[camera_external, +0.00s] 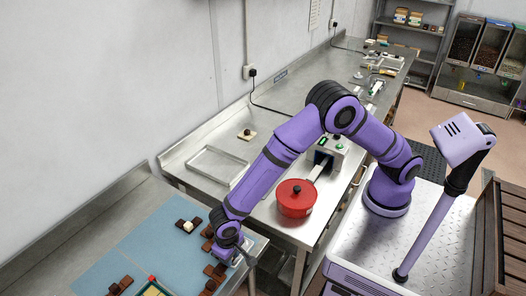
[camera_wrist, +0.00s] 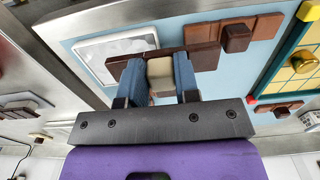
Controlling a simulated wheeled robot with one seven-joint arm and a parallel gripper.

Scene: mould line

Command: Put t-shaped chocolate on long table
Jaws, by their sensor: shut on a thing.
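My gripper (camera_external: 236,254) is low over the right edge of the near bench with the blue mat (camera_external: 140,258). In the wrist view my gripper (camera_wrist: 158,90) has its two blue fingers shut on the cream block of a chocolate piece (camera_wrist: 160,66). A dark brown bar lies across that block, so the piece looks T-shaped. In the external view the held piece is hidden by my gripper. I cannot tell whether it touches the mat. A long steel table (camera_external: 290,95) runs back along the wall beyond the near bench.
Other chocolate pieces lie on the mat, one with a cream knob (camera_external: 188,226) and a brown one (camera_wrist: 236,37) close to the held piece. A yellow-and-green box (camera_external: 153,289) stands at the front. A red pot (camera_external: 296,198) and an empty tray (camera_external: 217,165) stand on the steel table.

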